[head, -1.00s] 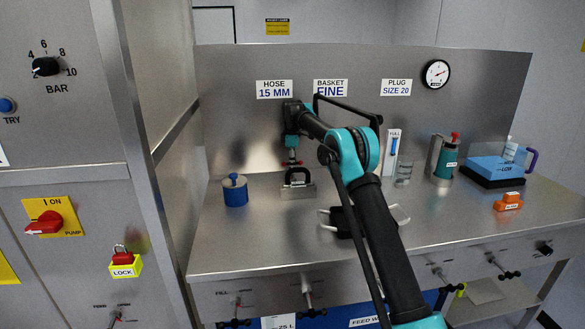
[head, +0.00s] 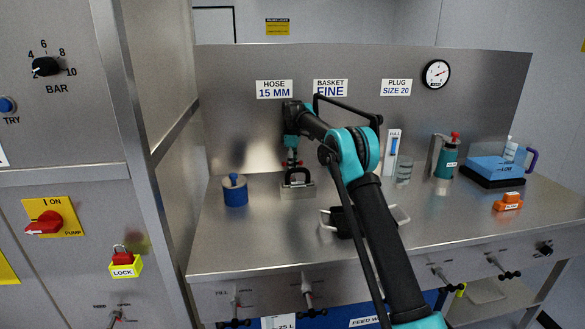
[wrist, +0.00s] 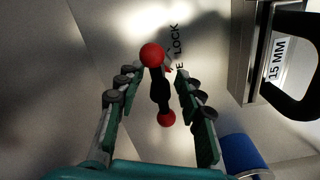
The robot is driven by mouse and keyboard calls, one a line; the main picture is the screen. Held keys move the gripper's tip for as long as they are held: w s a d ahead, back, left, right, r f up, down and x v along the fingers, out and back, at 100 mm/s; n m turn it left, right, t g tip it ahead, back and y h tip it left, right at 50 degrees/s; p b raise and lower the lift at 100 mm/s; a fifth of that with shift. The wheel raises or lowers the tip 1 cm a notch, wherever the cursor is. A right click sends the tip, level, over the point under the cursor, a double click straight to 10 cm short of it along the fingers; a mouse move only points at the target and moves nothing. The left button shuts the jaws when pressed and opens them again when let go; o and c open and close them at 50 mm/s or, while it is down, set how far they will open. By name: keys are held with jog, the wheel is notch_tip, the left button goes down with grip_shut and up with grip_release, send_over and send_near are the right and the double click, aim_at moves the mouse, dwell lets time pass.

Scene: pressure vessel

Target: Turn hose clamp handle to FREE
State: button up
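The hose clamp handle (wrist: 160,92) is a dark bar with a red ball at each end in the wrist view. It runs nearly upright in that picture. Lettering beside its upper end reads "E LOCK" (wrist: 176,45); the rest of the word before LOCK is hidden. A small red tip shows near the E. My gripper (wrist: 158,85) is open, with one finger on each side of the bar and visible gaps to both.
A metal block with a black handle (head: 298,190), marked 15 MM, stands right beside my gripper. A blue-topped cylinder (head: 235,191) is to its left. A dark basket with pale handles (head: 342,221) lies right of it.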

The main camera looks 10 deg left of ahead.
notch_tip(320, 180, up, 10)
jog(key=shift+w+r, duration=0.1)
jog(key=shift+r, duration=0.9)
